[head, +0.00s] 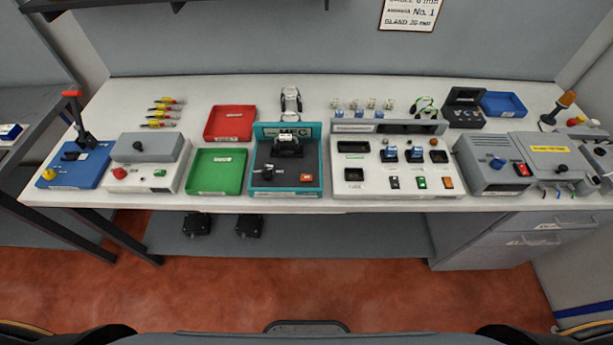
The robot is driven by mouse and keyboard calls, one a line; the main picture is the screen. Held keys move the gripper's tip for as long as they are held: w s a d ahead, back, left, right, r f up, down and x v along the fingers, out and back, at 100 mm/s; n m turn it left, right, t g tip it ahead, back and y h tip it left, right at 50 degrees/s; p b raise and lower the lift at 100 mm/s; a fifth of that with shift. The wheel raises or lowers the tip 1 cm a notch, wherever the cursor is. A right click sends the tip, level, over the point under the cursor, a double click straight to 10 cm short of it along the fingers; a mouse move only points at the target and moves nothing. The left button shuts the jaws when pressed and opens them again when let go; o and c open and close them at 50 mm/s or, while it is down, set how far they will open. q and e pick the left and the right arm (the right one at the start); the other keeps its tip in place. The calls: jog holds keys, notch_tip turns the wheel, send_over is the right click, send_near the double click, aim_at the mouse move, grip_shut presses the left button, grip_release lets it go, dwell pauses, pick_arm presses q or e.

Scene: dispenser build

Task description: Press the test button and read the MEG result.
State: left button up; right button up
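The teal MEG tester (256,135) stands at the middle of the bench, with "MEG" lettering on its upright back panel. A black part (286,146) sits on its dark deck in front of the panel. A small orange-red button (306,178) is at the deck's front right. A black knob or lever (267,172) is at the front left. I cannot tell whether the button is pressed, and no result is readable at this size. Neither of my grippers is in view.
Red (230,123) and green trays (216,172) stand left of the tester. A white panel unit (372,177) with switches stands close on its right. A grey box (489,170) is further right, a blue press (75,167) far left. The bench's front edge (330,206) is clear.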

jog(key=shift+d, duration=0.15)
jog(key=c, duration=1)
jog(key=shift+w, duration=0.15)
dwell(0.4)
